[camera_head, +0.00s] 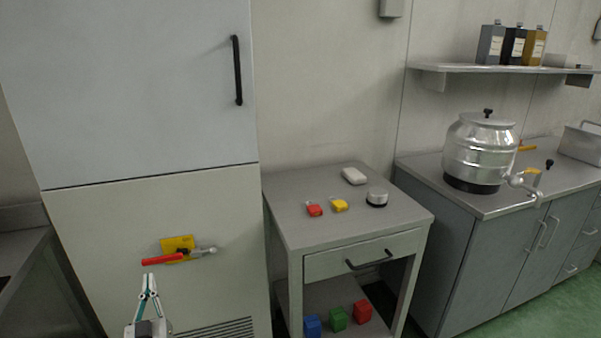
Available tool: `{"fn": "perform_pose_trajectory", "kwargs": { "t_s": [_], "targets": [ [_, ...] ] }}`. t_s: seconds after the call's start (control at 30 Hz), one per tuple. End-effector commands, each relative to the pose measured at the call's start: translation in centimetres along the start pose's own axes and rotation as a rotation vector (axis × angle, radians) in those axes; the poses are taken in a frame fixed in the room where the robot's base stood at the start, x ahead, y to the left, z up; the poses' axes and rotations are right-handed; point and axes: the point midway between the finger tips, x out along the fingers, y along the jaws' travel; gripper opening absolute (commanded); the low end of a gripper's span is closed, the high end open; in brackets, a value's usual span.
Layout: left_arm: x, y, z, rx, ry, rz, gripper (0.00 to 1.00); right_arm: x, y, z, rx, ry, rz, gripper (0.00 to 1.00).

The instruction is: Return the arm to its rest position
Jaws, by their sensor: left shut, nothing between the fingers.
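My left gripper (149,285) shows at the bottom left of the head view, pointing up, with its fingertips together and nothing between them. It is in front of the lower panel of a tall grey cabinet (130,90), below a red-handled lever (165,259) on a yellow plate. I cannot tell its distance from the panel. My right gripper is not in view.
A small grey table (280,215) with a drawer holds red and yellow items, a white block and a round silver-topped item. Coloured blocks (338,318) sit on its lower shelf. A counter with a steel vessel (480,150) stands right. Green floor (500,318) shows bottom right.

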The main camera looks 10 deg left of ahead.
Motion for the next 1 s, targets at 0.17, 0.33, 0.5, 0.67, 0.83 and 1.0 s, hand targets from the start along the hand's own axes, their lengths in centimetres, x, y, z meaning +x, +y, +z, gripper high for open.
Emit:
{"fn": "perform_pose_trajectory", "kwargs": {
  "t_s": [0.17, 0.33, 0.5, 0.67, 0.83, 1.0],
  "targets": [
    [-3.1, 3.3, 1.8, 0.045, -0.103, 0.142, 0.00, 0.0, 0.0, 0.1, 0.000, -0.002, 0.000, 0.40],
    [-11.6, 9.3, 5.3, 0.121, -0.322, 0.396, 0.00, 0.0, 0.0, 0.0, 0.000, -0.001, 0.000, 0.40],
    [-22.4, 13.4, 7.8, 0.187, -0.544, 0.607, 0.00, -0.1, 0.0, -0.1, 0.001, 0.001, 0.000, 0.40],
    [-32.0, 15.1, 8.4, 0.236, -0.722, 0.754, 0.00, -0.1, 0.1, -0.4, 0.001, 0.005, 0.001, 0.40],
    [-38.4, 15.6, 8.1, 0.267, -0.836, 0.840, 0.00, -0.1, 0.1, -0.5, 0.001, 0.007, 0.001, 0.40],
    [-40.4, 15.7, 7.9, 0.276, -0.872, 0.865, 0.00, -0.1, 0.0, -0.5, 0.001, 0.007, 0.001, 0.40]
  ]
}}
